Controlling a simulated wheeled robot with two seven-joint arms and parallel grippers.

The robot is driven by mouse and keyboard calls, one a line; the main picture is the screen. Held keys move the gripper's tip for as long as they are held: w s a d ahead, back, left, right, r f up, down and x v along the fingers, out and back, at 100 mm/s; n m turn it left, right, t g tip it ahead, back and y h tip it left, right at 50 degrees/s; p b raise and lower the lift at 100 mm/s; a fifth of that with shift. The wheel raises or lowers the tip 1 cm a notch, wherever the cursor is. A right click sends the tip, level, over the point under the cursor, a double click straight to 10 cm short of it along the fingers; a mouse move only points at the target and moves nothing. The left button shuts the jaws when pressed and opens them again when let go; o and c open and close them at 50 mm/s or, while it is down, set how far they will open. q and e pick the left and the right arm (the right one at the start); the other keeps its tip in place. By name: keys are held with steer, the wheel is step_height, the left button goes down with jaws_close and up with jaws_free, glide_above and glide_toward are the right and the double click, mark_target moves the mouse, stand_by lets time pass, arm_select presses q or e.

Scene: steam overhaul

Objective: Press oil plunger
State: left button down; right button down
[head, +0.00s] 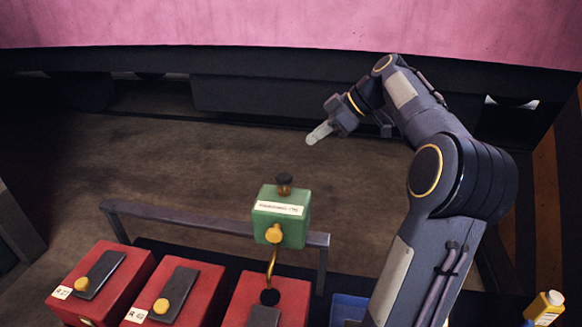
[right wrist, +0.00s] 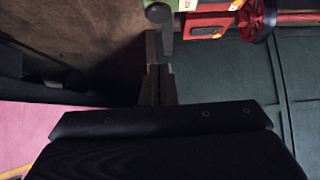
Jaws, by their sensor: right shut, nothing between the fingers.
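The oil plunger (head: 284,182) is a dark knob on top of a green box (head: 281,228) with a white label, a yellow knob on its front and a brass pipe below. The plunger stands up from the box top. My right gripper (head: 311,138) is shut and empty, its pale fingertips pointing down-left. In the picture it is above and slightly right of the plunger, clearly apart from it. The right wrist view shows the closed fingers (right wrist: 159,68) with nothing between them. My left gripper is not in view.
Red boxes with dark plates and yellow knobs (head: 162,305) line the front left. A grey rail (head: 180,220) runs behind them. A yellow bottle (head: 545,307) stands at lower right.

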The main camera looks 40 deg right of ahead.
steer(key=p, duration=0.2)
glide_above(291, 178)
step_height(291, 178, down, 6)
steer(key=shift+w+f, duration=0.1)
steer(key=shift+w, duration=0.05)
step_height(291, 178, down, 2)
steer(key=shift+d+f, duration=0.1)
steer(key=shift+f, duration=0.15)
steer(key=shift+f+p, duration=0.3)
steer(key=shift+f, duration=0.4)
step_height(291, 178, down, 3)
steer(key=b, duration=0.4)
steer(key=shift+s, duration=0.2)
